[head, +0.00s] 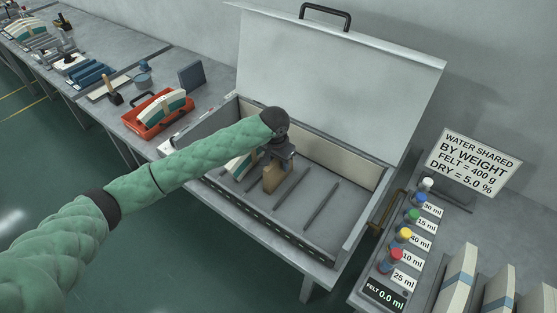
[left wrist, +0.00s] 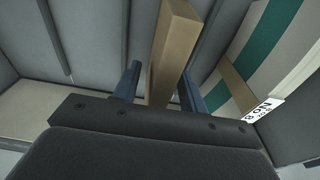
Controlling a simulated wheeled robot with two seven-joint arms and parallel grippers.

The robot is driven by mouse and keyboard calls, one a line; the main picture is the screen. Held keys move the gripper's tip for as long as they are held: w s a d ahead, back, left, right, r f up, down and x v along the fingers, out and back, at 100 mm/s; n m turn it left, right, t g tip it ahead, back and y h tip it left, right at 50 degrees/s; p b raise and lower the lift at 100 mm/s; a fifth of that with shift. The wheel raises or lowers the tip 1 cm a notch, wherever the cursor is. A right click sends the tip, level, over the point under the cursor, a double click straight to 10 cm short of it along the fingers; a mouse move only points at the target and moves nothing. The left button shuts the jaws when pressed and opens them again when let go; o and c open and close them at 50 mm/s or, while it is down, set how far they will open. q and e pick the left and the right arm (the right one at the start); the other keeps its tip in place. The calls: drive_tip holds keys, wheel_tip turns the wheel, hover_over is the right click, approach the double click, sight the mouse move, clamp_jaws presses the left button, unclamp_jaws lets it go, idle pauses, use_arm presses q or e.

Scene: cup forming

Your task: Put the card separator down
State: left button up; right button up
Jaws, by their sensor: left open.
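The tan card separator (head: 273,177) stands upright inside the open metal case (head: 330,250). My left gripper (head: 279,162) is over it, coming down into the case. In the left wrist view the separator (left wrist: 170,45) passes between the two blue fingers of my left gripper (left wrist: 158,82). The fingers are apart, with a gap showing on the left side of the separator. Its lower end is hidden in the head view, so I cannot tell exactly how it rests. My right gripper is not in view.
Thin dividers (head: 321,206) lie on the case floor to the right. A white and green card stack (head: 238,164) is left of the separator; it fills the right of the wrist view (left wrist: 250,60). The lid (head: 335,75) stands open behind. Coloured bottles (head: 403,236) are at right.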

use_arm(q)
drive_tip(key=shift+r, duration=0.15)
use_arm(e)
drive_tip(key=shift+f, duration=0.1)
use_arm(q)
drive_tip(key=r+b, duration=0.1)
drive_tip(key=r, duration=0.2)
drive_tip(key=r+b, duration=0.2)
drive_tip(key=r, duration=0.2)
drive_tip(key=s+r+b, duration=0.1)
drive_tip(key=r, duration=0.2)
drive_tip(key=shift+a+r, duration=0.2)
drive_tip(key=shift+a, duration=0.15)
drive_tip(key=shift+s+r+b, duration=0.1)
drive_tip(key=shift+r+b, duration=0.2)
drive_tip(key=shift+r, duration=0.4)
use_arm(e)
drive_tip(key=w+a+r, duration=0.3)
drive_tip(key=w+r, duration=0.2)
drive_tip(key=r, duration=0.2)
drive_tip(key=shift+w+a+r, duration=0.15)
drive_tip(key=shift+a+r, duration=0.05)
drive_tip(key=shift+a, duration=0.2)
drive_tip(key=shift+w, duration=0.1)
use_arm(q)
drive_tip(key=shift+f, duration=0.1)
